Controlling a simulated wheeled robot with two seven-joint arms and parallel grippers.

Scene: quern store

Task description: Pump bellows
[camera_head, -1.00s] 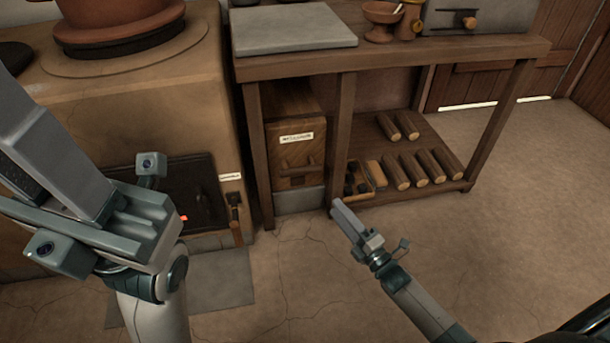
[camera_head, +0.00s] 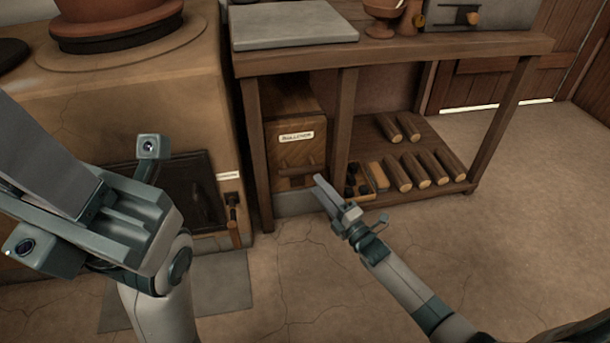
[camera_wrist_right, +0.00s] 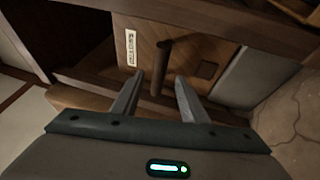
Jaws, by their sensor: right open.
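The bellows box (camera_head: 296,150) is wooden with a pale label, under the bench at the left of the lower shelf. Its bar handle (camera_head: 297,171) sticks out at the front. My right gripper (camera_head: 318,180) is open just in front of the handle. In the right wrist view the handle (camera_wrist_right: 160,65) appears between the spread fingertips (camera_wrist_right: 159,76); I see no grip on it. The box front (camera_wrist_right: 188,62) lies behind it. My left gripper (camera_head: 75,200) is large at the left, before the stove; its jaw opening is not clear.
The clay stove (camera_head: 100,110) with a dark door (camera_head: 198,180) stands left. The bench (camera_head: 450,45) has posts beside the box. Its lower shelf (camera_head: 432,135) holds several logs (camera_head: 420,170) and a small crate (camera_head: 357,195). The floor (camera_head: 530,220) at the right is clear.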

